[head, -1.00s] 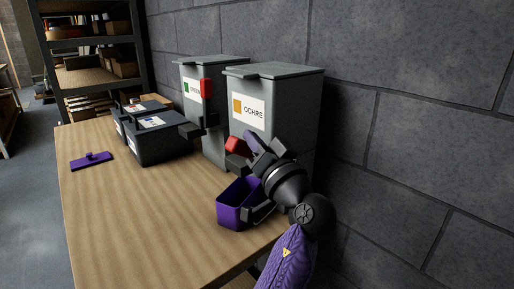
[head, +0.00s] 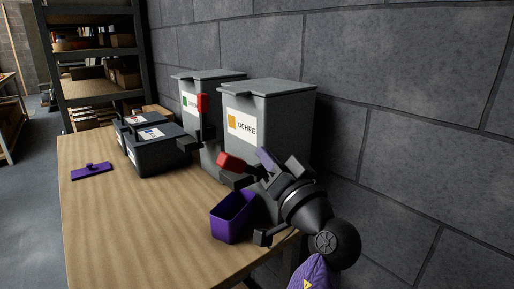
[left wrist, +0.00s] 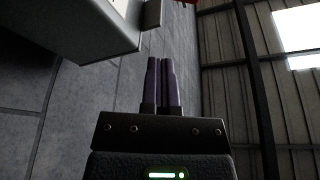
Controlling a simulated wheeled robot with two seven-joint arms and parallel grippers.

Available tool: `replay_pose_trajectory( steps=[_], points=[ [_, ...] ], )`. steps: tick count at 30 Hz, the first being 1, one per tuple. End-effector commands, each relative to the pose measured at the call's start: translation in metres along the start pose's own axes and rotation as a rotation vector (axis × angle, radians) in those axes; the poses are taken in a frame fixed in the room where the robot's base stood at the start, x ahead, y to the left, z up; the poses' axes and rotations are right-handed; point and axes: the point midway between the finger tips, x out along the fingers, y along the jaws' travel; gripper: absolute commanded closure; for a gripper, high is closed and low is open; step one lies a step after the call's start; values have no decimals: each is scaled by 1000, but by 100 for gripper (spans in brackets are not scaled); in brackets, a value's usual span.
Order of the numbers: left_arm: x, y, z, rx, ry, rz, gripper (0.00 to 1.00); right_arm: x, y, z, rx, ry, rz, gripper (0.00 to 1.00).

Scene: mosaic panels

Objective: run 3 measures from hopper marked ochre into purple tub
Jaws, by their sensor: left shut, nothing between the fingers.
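The grey hopper labelled OCHRE (head: 285,120) stands at the back of the table against the wall. Its red handle (head: 231,162) sticks out low at the front on a dark spout. The purple tub (head: 231,224) stands upright on the table below and in front of the spout; its contents cannot be made out. My left gripper (head: 267,158) is beside the red handle, to its right, shut and empty, apart from it. Its purple fingers also show together in the left wrist view (left wrist: 160,85), with a grey hopper body (left wrist: 75,30) at upper left. My right gripper is not in view.
A second grey hopper with a green-marked label (head: 213,77) and raised red handle (head: 202,103) stands to the left. Dark lidded bins (head: 158,155) sit farther left. A purple lid (head: 91,171) lies on the table (head: 140,235). The front table area is clear.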

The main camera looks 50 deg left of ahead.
Motion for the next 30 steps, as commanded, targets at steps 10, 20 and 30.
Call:
replay_pose_trajectory(
  steps=[10, 20, 30],
  points=[
    [-42, 0, 0, -1, 1, 1, 100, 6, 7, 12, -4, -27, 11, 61],
    [-42, -1, -1, -1, 2, 0, 100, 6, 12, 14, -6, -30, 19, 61],
    [-82, 127, 48, 258, 124, 423, 100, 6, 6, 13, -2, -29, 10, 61]
  ],
)
